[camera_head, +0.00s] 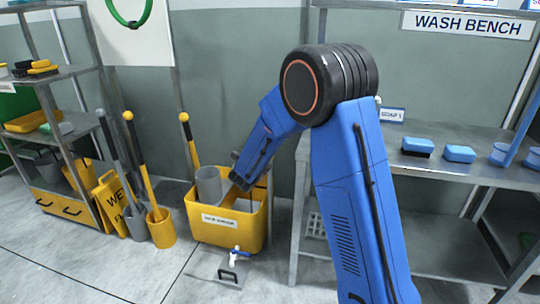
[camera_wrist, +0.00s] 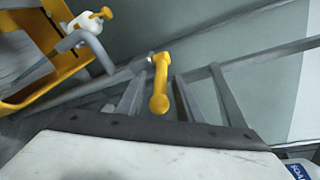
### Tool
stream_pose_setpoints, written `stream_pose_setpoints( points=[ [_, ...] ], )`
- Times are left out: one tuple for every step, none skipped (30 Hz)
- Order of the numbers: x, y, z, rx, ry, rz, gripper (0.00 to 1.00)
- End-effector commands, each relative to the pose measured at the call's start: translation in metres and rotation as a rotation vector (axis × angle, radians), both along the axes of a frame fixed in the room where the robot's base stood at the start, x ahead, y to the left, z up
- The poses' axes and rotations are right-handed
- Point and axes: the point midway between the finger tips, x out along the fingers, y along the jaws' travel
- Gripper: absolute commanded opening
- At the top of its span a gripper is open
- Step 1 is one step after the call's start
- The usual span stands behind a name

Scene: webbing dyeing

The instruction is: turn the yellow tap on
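In the wrist view a white tap (camera_wrist: 84,33) with a yellow handle (camera_wrist: 101,15) sits at the upper left, on a grey pipe (camera_wrist: 100,53). A second yellow, lever-shaped piece (camera_wrist: 160,88) shows near the middle, close beyond the dark edge of my wrist; I cannot tell whether it is part of a tap. In the head view my gripper (camera_head: 240,181) points down at the yellow tub (camera_head: 205,222), overlapping its far rim. The yellow-handled tap cannot be made out there. Whether my gripper is open, or touches anything, is unclear.
A blue-handled tap (camera_head: 236,256) is low in front of the tub. The wash bench (camera_head: 455,176) stands right, with blue blocks (camera_head: 459,153). A shelf (camera_head: 88,121), a yellow sign (camera_head: 108,203) and a yellow bucket (camera_head: 161,230) stand left. The front-left floor is clear.

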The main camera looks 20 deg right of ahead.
Motion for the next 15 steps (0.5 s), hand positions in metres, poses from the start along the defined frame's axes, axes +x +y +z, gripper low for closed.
stream_pose_setpoints(
  points=[
    [-0.005, 0.004, 0.002, 0.0, -0.001, 0.002, 0.33],
    [-0.008, 0.006, 0.003, 0.0, -0.001, 0.002, 0.33],
    [-0.013, 0.01, 0.004, 0.0, -0.001, 0.003, 0.33],
    [-0.018, 0.013, 0.005, 0.0, -0.001, 0.003, 0.33],
    [-0.022, 0.016, 0.006, 0.001, 0.0, 0.004, 0.33],
    [-0.029, 0.02, 0.008, 0.001, 0.0, 0.004, 0.33],
    [-0.034, 0.024, 0.01, 0.001, -0.001, 0.004, 0.33],
    [-0.039, 0.027, 0.011, 0.0, -0.002, 0.004, 0.33],
    [-0.045, 0.031, 0.012, 0.0, -0.001, 0.003, 0.33],
    [-0.05, 0.035, 0.014, 0.0, -0.001, 0.003, 0.33],
    [-0.055, 0.038, 0.015, 0.001, -0.001, 0.004, 0.33],
    [-0.061, 0.043, 0.017, 0.001, -0.001, 0.004, 0.33],
    [-0.066, 0.046, 0.018, 0.001, 0.0, 0.004, 0.33],
    [-0.071, 0.049, 0.019, 0.0, 0.0, 0.005, 0.33],
    [-0.078, 0.054, 0.021, -0.001, -0.001, 0.004, 0.33]
  ],
)
